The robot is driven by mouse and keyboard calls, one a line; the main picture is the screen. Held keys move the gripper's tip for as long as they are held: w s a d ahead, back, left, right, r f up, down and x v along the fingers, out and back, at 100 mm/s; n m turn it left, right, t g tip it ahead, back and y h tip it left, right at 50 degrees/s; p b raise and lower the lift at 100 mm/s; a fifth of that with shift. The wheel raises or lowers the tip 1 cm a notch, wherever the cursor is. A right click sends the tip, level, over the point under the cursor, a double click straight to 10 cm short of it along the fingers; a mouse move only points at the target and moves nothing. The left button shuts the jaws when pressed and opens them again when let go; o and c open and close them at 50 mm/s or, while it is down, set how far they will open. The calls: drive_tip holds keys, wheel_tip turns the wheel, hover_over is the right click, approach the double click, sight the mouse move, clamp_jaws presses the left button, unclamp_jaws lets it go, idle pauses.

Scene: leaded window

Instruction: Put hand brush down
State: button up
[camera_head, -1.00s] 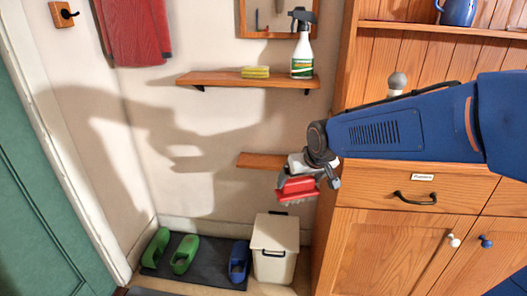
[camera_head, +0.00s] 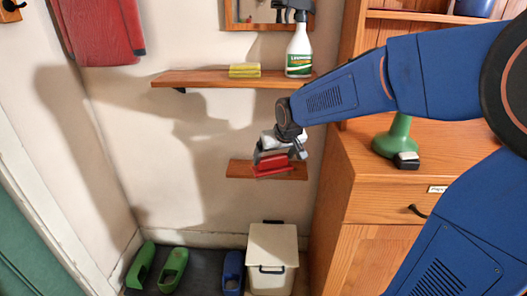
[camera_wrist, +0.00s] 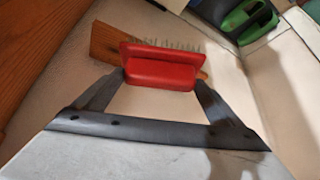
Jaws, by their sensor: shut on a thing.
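The red hand brush (camera_head: 271,161) is held in my gripper (camera_head: 281,156), just over the lower wooden shelf (camera_head: 240,170). In the wrist view the brush (camera_wrist: 160,70) sits between the two fingers of my gripper (camera_wrist: 158,82), with its pale bristles facing away from the camera. The lower shelf (camera_wrist: 108,42) shows behind the brush there. Whether the bristles touch the shelf, I cannot tell. The middle of the shelf is hidden by the gripper and brush.
The upper shelf (camera_head: 200,78) holds a yellow sponge (camera_head: 244,70) and a spray bottle (camera_head: 299,52). A wooden cabinet (camera_head: 365,195) with a green object (camera_head: 396,135) stands at the right. A white bin (camera_head: 272,255), blue shoe (camera_head: 233,270) and green shoes (camera_head: 173,268) are below.

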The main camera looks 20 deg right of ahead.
drive_tip(key=shift+w+a+f, duration=0.15)
drive_tip(key=shift+w+f, duration=0.45)
drive_tip(key=shift+w, duration=1.15)
drive_tip(key=shift+w+a+f, duration=0.1)
drive_tip(key=shift+w+f, duration=0.45)
drive_tip(key=shift+w, duration=1.15)
drive_tip(key=shift+w+a+f, duration=0.15)
drive_tip(key=shift+w+f, duration=0.45)
drive_tip(key=shift+w, duration=1.15)
drive_tip(key=shift+f, duration=0.15)
drive_tip(key=o, duration=0.9)
drive_tip(key=v, duration=1.2)
